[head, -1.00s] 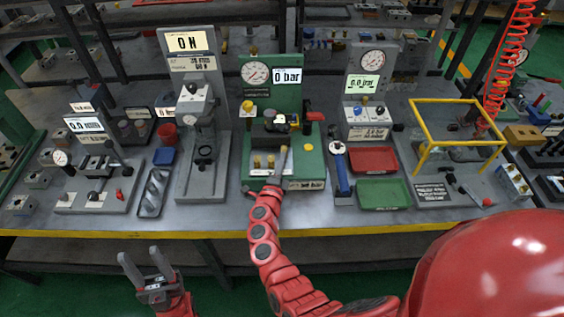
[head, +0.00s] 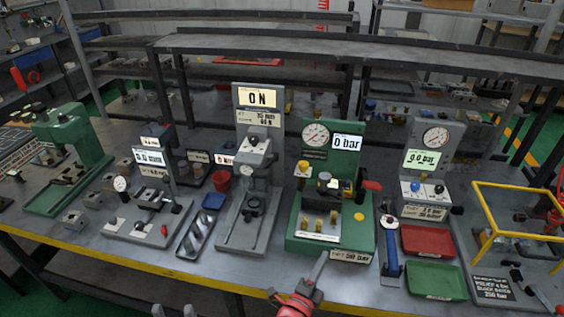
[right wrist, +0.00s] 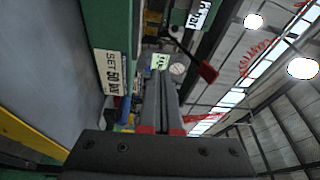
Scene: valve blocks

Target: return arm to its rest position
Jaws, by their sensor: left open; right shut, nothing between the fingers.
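My right gripper (head: 321,262) is just in front of the green test stand (head: 294,236), by the table's front edge. Its fingers are shut and hold nothing. In the right wrist view the closed fingers (right wrist: 164,78) point past the green stand's side (right wrist: 108,28) and its "SET" label. The rest of the left arm is out of view.
On the table (head: 130,248) stand a grey force stand (head: 249,185), a red tray (head: 427,241), a green tray (head: 436,280), a blue-handled tool (head: 390,245) and a yellow frame (head: 480,205). Free room lies in front of the yellow table edge (head: 90,256).

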